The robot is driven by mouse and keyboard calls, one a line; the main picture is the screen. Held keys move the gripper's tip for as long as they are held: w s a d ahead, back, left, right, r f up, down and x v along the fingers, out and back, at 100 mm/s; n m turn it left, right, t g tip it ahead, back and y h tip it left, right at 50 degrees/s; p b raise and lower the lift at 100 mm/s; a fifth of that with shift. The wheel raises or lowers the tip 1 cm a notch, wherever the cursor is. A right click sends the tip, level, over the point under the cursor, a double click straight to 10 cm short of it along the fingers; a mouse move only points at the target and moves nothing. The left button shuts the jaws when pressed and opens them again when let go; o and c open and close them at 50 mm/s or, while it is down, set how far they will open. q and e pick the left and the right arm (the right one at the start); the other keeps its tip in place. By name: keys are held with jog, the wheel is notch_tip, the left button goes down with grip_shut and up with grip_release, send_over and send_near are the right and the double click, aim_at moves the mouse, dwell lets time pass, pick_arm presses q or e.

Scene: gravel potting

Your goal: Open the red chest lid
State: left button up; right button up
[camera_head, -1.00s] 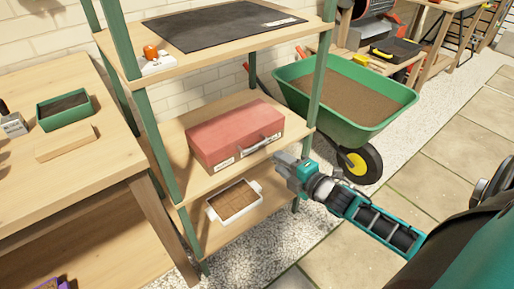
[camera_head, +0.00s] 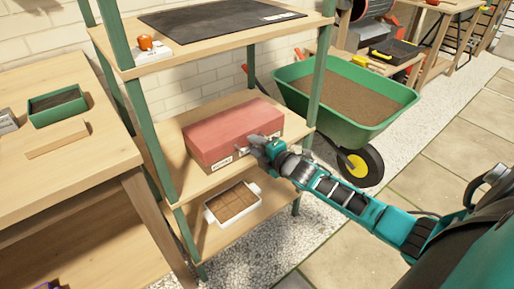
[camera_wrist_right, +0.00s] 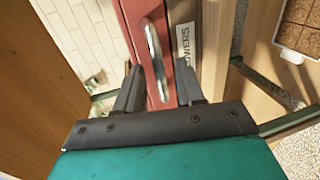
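The red chest (camera_head: 228,132) sits shut on the middle shelf of the rack in the head view. In the right wrist view the chest (camera_wrist_right: 135,12) shows its front with a silver handle (camera_wrist_right: 154,58) and a white label (camera_wrist_right: 184,40). My right gripper (camera_head: 256,143) is at the chest's front, by the handle. In the right wrist view its two dark fingers (camera_wrist_right: 158,80) are spread, with the lower end of the handle between them; contact cannot be told. My left gripper is not in view.
A wooden shelf (camera_head: 180,183) bears the chest, and a green post (camera_head: 318,95) stands at its right. A white tray with brown blocks (camera_head: 233,203) is on the shelf below. A green wheelbarrow (camera_head: 340,115) stands right of the rack; a workbench (camera_head: 60,185) is at left.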

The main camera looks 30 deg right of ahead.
grip_shut()
dwell(0.6)
